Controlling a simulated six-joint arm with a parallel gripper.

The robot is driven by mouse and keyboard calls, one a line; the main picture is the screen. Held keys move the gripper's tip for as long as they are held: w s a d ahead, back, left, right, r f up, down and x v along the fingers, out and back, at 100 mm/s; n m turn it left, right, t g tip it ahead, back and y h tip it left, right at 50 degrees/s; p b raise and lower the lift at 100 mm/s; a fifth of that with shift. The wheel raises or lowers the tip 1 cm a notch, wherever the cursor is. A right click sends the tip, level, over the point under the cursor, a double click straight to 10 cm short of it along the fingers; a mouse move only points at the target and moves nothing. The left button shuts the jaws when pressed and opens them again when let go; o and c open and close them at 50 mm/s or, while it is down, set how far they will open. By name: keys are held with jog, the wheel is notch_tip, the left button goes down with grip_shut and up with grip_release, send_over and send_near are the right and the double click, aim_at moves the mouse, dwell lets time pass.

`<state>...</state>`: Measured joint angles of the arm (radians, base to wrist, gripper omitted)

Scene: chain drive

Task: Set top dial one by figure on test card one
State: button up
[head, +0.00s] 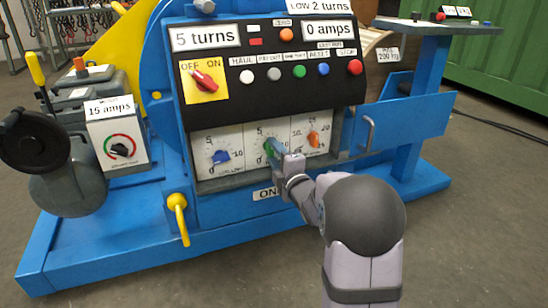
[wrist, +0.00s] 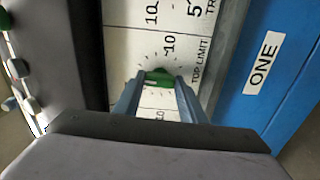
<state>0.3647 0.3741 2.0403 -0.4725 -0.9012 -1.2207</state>
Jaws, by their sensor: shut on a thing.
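The dial panel (head: 203,150) under the button box holds a blue dial (head: 221,157), a green dial (head: 268,146) and an orange dial (head: 313,139). A label reading ONE (head: 266,193) is on the blue frame below it. My gripper (head: 277,149) is shut on the green middle dial. In the wrist view the green dial (wrist: 159,75) sits between the fingertips of my gripper (wrist: 159,83), beside the printed words TOP LIMIT. The fingers hide part of its scale, and I cannot tell the dial's exact setting. I cannot make out a test card one for certain.
The button box (head: 272,98) with a red switch (head: 207,81) overhangs the dials. A metal handle (head: 368,133) stands at right and a yellow lever (head: 178,218) at lower left. A 15 amps box (head: 119,140) is at left. Open floor lies in front.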

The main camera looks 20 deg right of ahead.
jog(key=shift+f, duration=0.1)
dwell(0.5)
jog(key=o, duration=1.1)
jog(key=shift+c, duration=0.2)
jog(key=s+p, duration=0.3)
jog(key=s, duration=0.4)
jog(key=shift+s, duration=0.15)
